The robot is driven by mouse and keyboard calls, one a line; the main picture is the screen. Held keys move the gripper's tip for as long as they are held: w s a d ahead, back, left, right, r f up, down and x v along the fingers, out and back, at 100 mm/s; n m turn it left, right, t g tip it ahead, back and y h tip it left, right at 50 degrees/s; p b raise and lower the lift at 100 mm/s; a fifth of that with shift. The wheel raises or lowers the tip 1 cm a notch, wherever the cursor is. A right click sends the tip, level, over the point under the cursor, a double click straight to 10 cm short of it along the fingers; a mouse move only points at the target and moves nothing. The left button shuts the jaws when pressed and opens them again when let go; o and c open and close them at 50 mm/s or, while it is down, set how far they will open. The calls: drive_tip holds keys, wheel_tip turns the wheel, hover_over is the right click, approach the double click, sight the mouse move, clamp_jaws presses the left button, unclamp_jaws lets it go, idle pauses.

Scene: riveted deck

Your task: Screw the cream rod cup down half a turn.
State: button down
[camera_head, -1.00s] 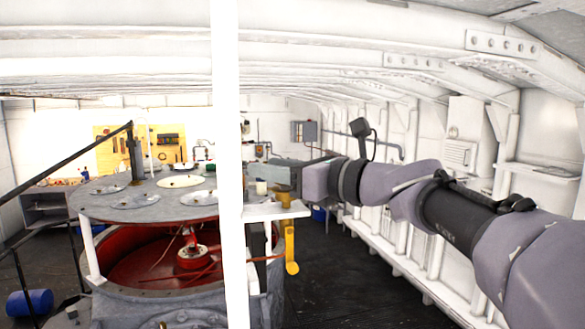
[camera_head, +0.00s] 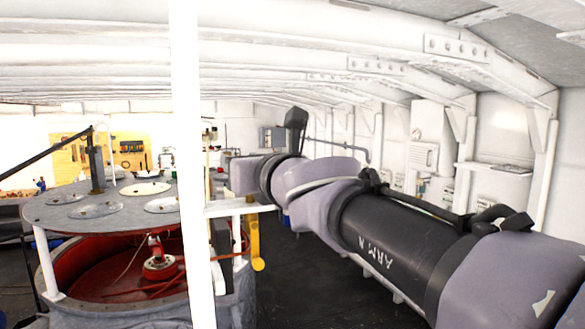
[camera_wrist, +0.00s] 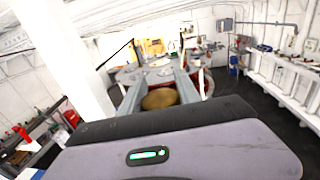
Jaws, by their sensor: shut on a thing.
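In the wrist view the two grey fingers of my gripper (camera_wrist: 158,76) reach forward on either side of a round, tan-brown top (camera_wrist: 158,98), which I take to be the cream rod cup, seen in shadow. The jaws are shut on it. The cup's lower part and its thread are hidden. In the head view my wrist end reaches a small white ledge (camera_head: 235,208) beside the white post. The post and my arm hide the fingers and the cup there.
A white post (camera_head: 190,120) stands close in front of the ledge. A round grey table (camera_head: 115,205) with pale discs stands left over a red-lined drum (camera_head: 120,268). A yellow lever (camera_head: 254,235) hangs below the ledge. Dark floor right of it is clear.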

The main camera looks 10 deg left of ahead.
drive_tip(key=m+t+h, duration=0.1)
drive_tip(key=h, duration=0.1)
drive_tip(key=m+t+h, duration=0.1)
drive_tip(key=m+h, duration=0.1)
drive_tip(key=m+t+h, duration=0.1)
drive_tip(key=h, duration=0.1)
drive_tip(key=shift+w+d+b, duration=0.2)
drive_tip(key=shift+d+b, duration=0.1)
drive_tip(key=shift+d, duration=0.1)
drive_tip(key=shift+w+d+r+m+t+h, duration=0.1)
drive_tip(key=shift+d+m+t+h, duration=0.1)
drive_tip(key=shift+m+h, duration=0.55)
drive_tip(key=shift+s+d+m+t+h, duration=0.15)
drive_tip(key=shift+m+h, duration=0.3)
drive_tip(key=shift+h, duration=0.45)
drive_tip(key=shift+w+d+r+m+t+h, duration=0.15)
drive_tip(key=shift+m+t+h, duration=0.1)
drive_tip(key=shift+m+h, duration=0.5)
drive_tip(key=shift+d+h, duration=0.1)
drive_tip(key=shift+h, duration=0.3)
drive_tip(key=c, duration=0.9)
unclamp_jaws()
drive_tip(key=shift+f, duration=0.1)
drive_tip(key=shift+o, duration=0.2)
drive_tip(key=shift+w, duration=0.1)
drive_tip(key=shift+f, duration=0.1)
